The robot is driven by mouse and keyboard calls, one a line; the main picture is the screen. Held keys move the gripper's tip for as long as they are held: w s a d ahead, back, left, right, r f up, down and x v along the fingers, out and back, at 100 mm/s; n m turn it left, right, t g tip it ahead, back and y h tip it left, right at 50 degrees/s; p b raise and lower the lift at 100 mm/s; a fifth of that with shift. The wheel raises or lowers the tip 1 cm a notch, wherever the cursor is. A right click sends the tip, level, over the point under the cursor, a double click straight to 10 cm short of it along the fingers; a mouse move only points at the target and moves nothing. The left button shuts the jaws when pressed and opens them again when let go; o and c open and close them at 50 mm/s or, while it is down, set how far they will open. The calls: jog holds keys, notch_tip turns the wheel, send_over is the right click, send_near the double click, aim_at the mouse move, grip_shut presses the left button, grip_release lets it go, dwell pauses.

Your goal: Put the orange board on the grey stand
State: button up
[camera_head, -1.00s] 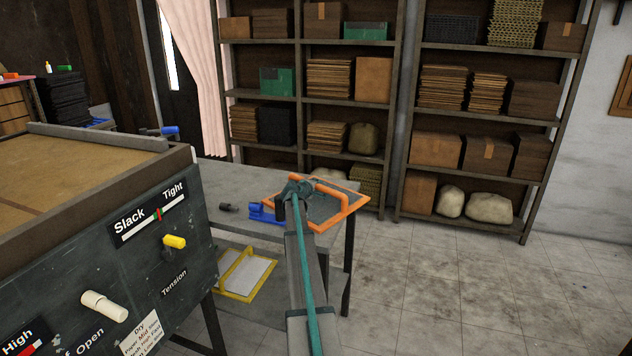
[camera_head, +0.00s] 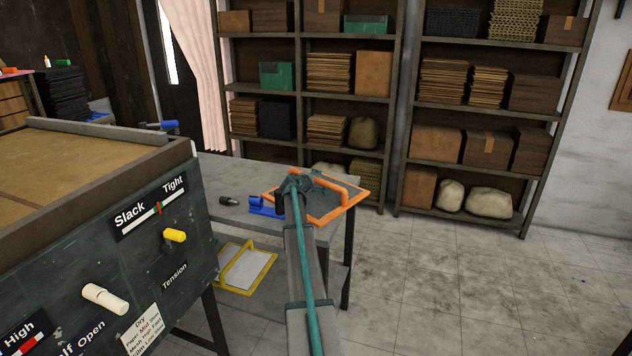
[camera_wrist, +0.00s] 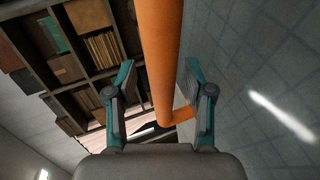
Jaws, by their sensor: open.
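The orange board (camera_head: 355,199) has an orange rim, a dark grey face and a raised orange handle. It lies on the grey table (camera_head: 236,176) at the table's right end. My gripper (camera_head: 298,184) is at the board's handle and hides part of the board in the head view. In the wrist view, my open gripper (camera_wrist: 158,75) has one finger on each side of the orange handle (camera_wrist: 160,45), with gaps showing on both sides. I cannot tell whether a separate grey stand is in view.
A blue tool (camera_head: 262,206) and a small dark object (camera_head: 229,201) lie on the table left of the board. A yellow-framed board (camera_head: 245,268) is on the lower shelf. A control panel (camera_head: 130,270) stands at left. Shelving (camera_head: 399,130) stands behind; floor at right is clear.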

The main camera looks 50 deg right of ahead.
jog(key=b+v, duration=0.2)
jog(key=v, duration=0.9)
jog(key=shift+a+r, duration=0.1)
jog(key=shift+a, duration=0.05)
